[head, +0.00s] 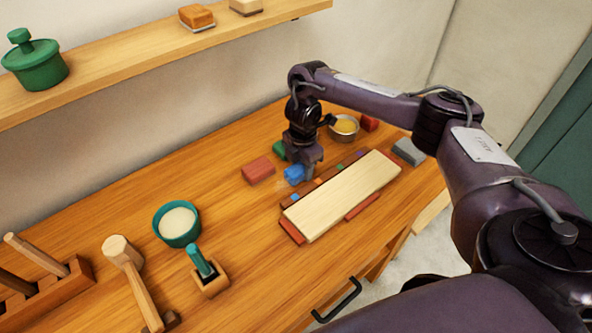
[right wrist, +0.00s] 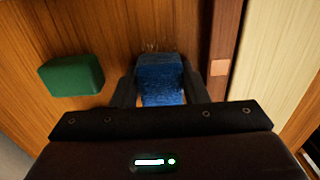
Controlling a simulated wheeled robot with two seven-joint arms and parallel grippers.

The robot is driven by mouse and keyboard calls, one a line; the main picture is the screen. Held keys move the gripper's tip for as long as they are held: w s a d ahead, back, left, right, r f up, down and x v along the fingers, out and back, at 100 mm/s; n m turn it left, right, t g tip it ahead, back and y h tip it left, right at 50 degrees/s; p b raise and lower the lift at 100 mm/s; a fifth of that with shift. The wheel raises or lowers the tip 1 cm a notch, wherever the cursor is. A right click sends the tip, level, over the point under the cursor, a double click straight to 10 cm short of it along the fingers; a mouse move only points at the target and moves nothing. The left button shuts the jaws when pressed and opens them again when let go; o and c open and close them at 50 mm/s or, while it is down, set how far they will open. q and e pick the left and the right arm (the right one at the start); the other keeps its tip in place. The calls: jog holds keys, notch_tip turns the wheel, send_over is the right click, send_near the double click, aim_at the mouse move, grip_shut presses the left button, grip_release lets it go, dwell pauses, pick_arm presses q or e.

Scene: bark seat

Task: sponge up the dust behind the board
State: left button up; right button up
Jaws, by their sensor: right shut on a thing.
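A blue sponge (head: 293,175) is held between the fingers of my right gripper (head: 306,171), low at the table beside the far long side of the board. The sponge also shows in the right wrist view (right wrist: 161,72), with a finger on each side. A few faint pale specks that look like dust (right wrist: 150,47) lie just past the sponge's far end. The pale wooden board (head: 342,197) lies on a reddish-brown frame with small coloured squares. The board's edge shows at the right of the wrist view (right wrist: 268,60). My left gripper is not in view.
A red block (head: 258,170) and a green block (right wrist: 70,75) lie near the gripper. A metal bowl with yellow contents (head: 343,128) and a grey block (head: 408,151) stand farther right. A teal bowl (head: 177,225), mallet (head: 135,275) and brush holder (head: 210,282) stand at front left.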

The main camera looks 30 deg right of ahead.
aim_at(289, 174)
jog(key=shift+d, duration=0.25)
jog(key=shift+s+a+p, duration=0.1)
jog(key=shift+a+p, duration=0.45)
jog(key=shift+a, duration=0.2)
jog(key=shift+s+a+p, duration=0.2)
jog(key=shift+a+p, duration=0.6)
jog(key=shift+a, duration=0.95)
jog(key=shift+w+d+f+b, duration=0.15)
jog(key=shift+d+b, duration=0.2)
jog(key=shift+d, duration=0.9)
jog(key=shift+w+d+b, duration=0.1)
jog(key=shift+d+b, duration=0.25)
jog(key=shift+d, duration=0.85)
